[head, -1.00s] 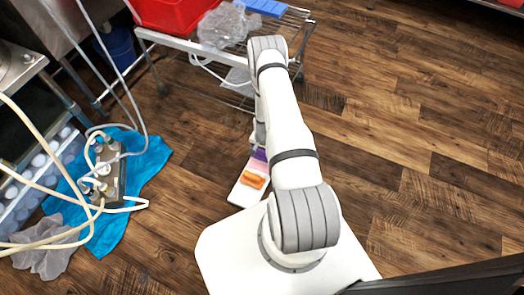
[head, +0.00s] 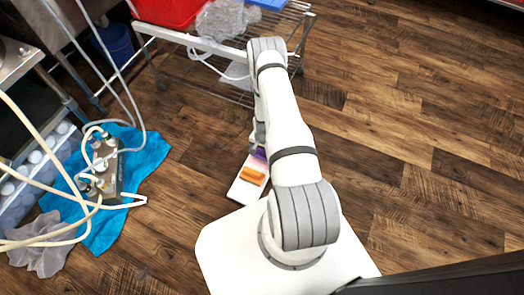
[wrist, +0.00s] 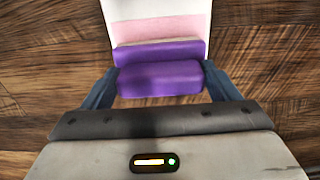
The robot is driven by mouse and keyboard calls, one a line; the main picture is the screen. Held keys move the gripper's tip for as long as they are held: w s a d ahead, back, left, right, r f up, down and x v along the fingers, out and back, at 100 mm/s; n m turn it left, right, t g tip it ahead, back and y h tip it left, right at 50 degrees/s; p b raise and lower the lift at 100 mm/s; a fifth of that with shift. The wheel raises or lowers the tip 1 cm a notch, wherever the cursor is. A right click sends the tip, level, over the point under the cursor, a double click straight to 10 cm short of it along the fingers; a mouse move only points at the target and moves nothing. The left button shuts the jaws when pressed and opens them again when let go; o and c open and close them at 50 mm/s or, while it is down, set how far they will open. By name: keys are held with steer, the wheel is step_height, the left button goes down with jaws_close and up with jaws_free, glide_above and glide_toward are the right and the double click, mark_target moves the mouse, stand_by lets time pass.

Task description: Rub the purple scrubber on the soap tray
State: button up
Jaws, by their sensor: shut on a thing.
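The purple scrubber (wrist: 160,80) is between the two fingers of my gripper (wrist: 161,83), which is shut on it. A second purple band (wrist: 158,52) lies just beyond it, and I cannot tell whether it is part of the scrubber. The white soap tray (wrist: 185,8) with a pink area is past that band. In the head view the tray (head: 240,191) lies beside my base with an orange block (head: 252,175) on it. A sliver of purple (head: 260,153) shows at its far end. My arm hides the gripper there, and contact with the tray is unclear.
A wire cart (head: 217,82) with a red bin (head: 172,10) stands beyond my arm. Hoses run to a metal pump (head: 107,172) on a blue cloth (head: 147,160) at left. The wooden floor (head: 420,130) at right is clear.

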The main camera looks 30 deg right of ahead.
steer(key=shift+f+b, duration=0.6)
steer(key=shift+b, duration=0.05)
stand_by(1.7)
steer(key=shift+r, duration=0.1)
steer(key=shift+r+p, duration=2.15)
steer(key=shift+r, duration=1.3)
